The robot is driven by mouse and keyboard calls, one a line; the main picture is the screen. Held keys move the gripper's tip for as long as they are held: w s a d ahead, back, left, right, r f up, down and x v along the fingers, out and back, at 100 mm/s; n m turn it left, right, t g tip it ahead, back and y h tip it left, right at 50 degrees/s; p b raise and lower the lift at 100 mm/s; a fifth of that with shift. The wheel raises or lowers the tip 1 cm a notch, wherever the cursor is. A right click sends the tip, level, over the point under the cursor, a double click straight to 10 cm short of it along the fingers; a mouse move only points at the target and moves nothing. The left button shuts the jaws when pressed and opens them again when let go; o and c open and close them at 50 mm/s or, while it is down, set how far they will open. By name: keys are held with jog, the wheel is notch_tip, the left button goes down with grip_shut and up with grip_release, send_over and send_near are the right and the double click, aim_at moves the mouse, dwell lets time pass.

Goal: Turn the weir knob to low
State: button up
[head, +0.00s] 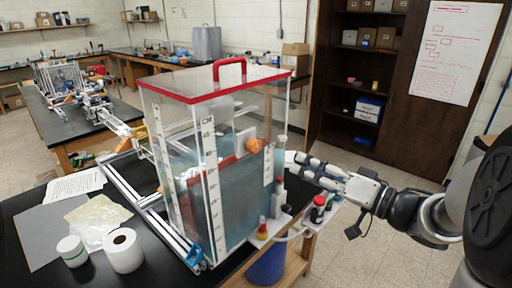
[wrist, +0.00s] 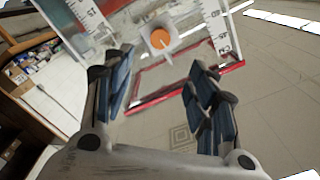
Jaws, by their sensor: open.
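An orange knob (head: 255,146) is on the right-hand wall of a clear water tank (head: 222,190) with a red-edged lid. In the wrist view the round orange knob (wrist: 158,39) sits on a pale square plate, ahead of the fingers and a little above the gap between their tips. A small pale mark shows on its face, but I cannot read its setting. My gripper (head: 297,167) is open and empty, to the right of the tank and a little lower than the knob. Its two dark blue fingers (wrist: 162,62) are spread apart in the wrist view, not touching the knob.
Small bottles, one with a red cap (head: 318,203), stand on a ledge just below my gripper. A blue bucket (head: 267,264) is under the table edge. Open floor is at right.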

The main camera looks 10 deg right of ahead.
aim_at(257, 147)
jog(key=b+x, duration=0.2)
jog(key=x, duration=1.3)
jog(key=shift+w+a+b, duration=0.15)
jog(key=shift+w+b, duration=0.1)
jog(key=shift+b, duration=0.15)
jog(key=c, duration=1)
